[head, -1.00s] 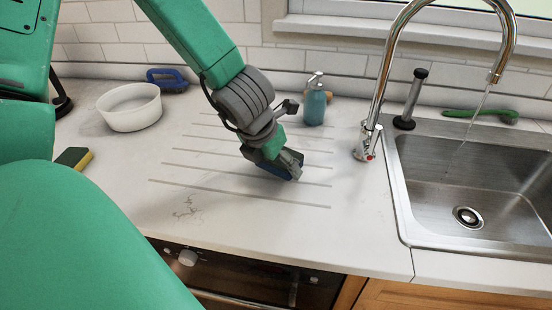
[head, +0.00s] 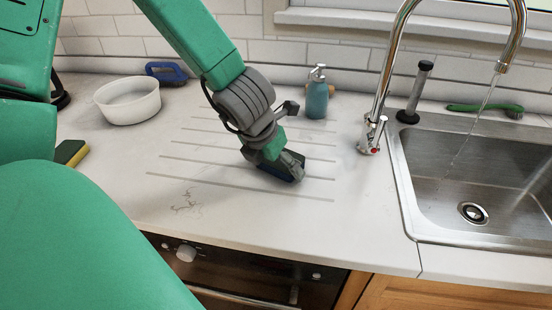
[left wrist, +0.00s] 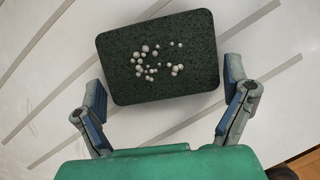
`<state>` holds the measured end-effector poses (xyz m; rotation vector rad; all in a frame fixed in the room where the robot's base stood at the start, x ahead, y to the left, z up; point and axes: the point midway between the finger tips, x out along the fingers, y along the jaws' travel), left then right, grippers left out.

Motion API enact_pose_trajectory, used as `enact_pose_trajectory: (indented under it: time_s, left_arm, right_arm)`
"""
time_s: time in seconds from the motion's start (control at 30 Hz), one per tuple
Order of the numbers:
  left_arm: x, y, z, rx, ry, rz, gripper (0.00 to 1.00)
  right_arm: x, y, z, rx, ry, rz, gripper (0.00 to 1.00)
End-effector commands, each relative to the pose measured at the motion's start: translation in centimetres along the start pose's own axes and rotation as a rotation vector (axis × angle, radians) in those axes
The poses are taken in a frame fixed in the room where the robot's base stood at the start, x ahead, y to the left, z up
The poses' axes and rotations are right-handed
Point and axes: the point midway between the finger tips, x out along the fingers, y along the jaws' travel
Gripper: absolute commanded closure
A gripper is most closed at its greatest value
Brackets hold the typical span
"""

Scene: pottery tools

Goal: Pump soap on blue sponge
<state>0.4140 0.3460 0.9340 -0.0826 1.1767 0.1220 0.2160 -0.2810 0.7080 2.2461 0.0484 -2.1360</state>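In the left wrist view a sponge (left wrist: 200,45) lies flat on the striped counter, its dark green rough face up. Several small white soap blobs (left wrist: 150,62) sit on that face. My left gripper (left wrist: 164,80) is open, with one blue-padded finger on each side of the sponge; I see no grip on it. In the head view my left gripper (head: 288,166) points down at the counter and hides most of the sponge (head: 278,173). The teal soap dispenser (head: 317,100) stands upright behind and right of the gripper. My right gripper is out of view.
A second sponge, yellow and green (head: 72,153), lies at the left. A white bowl (head: 128,101) and a blue-handled brush (head: 166,73) are at the back left. The faucet (head: 372,133) runs into the sink (head: 440,160) at the right. The front counter is clear.

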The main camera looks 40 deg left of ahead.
Motion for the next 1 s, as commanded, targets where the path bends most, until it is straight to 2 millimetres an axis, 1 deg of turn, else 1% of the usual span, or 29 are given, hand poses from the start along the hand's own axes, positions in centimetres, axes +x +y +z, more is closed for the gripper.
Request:
enact_pose_trajectory:
  time_s: [0.17,0.67,0.93,0.97,1.0]
  left_arm:
    - [-0.1,0.0,0.1,0.000,0.000,0.000,0.07]
    - [-1.5,0.0,0.6,0.000,0.001,0.000,0.07]
    - [-1.5,0.0,0.6,0.000,0.000,0.000,0.07]
    - [-1.5,0.0,0.6,0.000,0.000,0.000,0.10]
    - [-1.5,0.0,0.6,0.000,0.000,0.000,0.21]
  right_arm:
    - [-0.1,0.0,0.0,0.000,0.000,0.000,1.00]
    - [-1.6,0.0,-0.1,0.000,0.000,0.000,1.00]
    - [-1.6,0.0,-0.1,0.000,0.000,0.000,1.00]
    - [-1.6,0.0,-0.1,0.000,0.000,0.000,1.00]
    - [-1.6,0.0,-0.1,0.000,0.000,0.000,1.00]
